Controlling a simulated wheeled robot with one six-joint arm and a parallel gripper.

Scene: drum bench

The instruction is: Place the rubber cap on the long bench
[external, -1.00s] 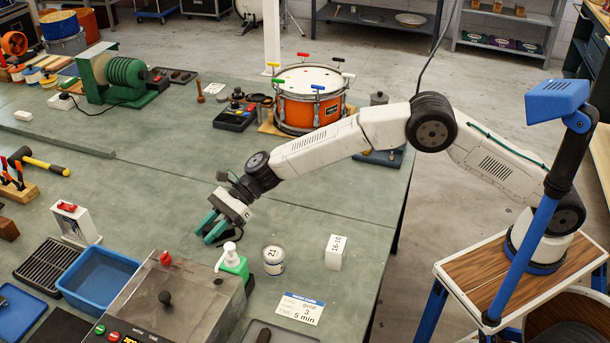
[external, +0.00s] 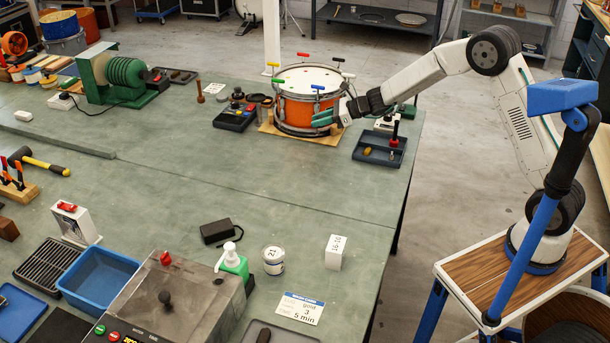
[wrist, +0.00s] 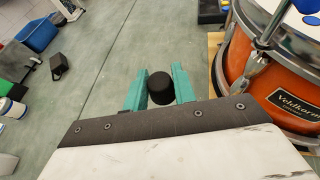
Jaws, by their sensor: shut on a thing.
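The rubber cap (wrist: 160,88), a small black cylinder, shows in the wrist view between the two green fingers of my gripper (wrist: 159,84). My gripper is shut on it. In the external view my gripper (external: 324,118) is at the front right of the orange drum, and I cannot make out the cap there. The long bench (external: 290,205) has a grey-green top and runs below the gripper. In the wrist view its bare top (wrist: 110,55) shows beyond the fingers. The gap between cap and bench is hard to judge.
The orange drum (external: 295,111) stands close beside my gripper on a wooden board. A dark tray (external: 378,150) with small parts and a red-handled tool lies to the right. A black box (external: 217,231) lies nearer the front. The bench's middle is wide and clear.

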